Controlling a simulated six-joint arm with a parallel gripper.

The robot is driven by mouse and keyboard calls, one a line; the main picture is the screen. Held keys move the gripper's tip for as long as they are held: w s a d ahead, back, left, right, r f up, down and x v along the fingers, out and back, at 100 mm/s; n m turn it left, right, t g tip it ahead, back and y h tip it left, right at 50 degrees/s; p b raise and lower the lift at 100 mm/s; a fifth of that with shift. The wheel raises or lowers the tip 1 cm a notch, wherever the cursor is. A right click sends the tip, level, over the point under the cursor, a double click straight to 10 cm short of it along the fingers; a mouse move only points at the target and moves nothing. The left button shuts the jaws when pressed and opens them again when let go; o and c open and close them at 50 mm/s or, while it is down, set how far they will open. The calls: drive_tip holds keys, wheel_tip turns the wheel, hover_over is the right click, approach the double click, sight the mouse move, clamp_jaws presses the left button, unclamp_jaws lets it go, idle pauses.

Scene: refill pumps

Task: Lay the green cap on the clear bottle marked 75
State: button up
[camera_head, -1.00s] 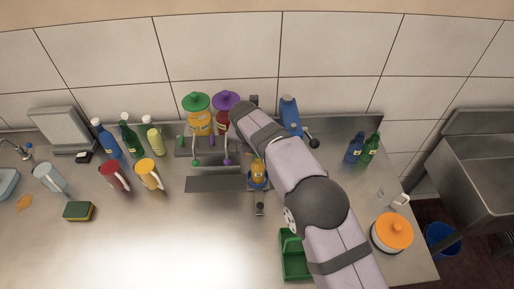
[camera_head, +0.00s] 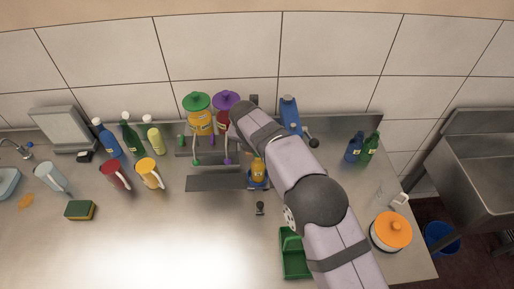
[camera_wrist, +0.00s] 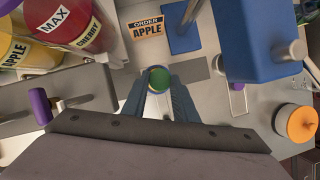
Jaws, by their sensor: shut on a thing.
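Dispensers with green (camera_head: 196,101) and purple (camera_head: 226,99) lids stand left of my arm. A blue lever device (camera_head: 290,116) stands behind it.

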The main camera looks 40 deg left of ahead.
drive_tip(key=shift+f, duration=0.6)
idle(0.4)
drive_tip(key=o, duration=0.9)
drive_tip(key=shift+r, duration=0.15)
wheel_tip(320, 180, up, 3)
drive_tip(key=shift+f+p, duration=0.1)
drive_tip(key=shift+p, duration=0.9)
drive_tip(key=shift+r, duration=2)
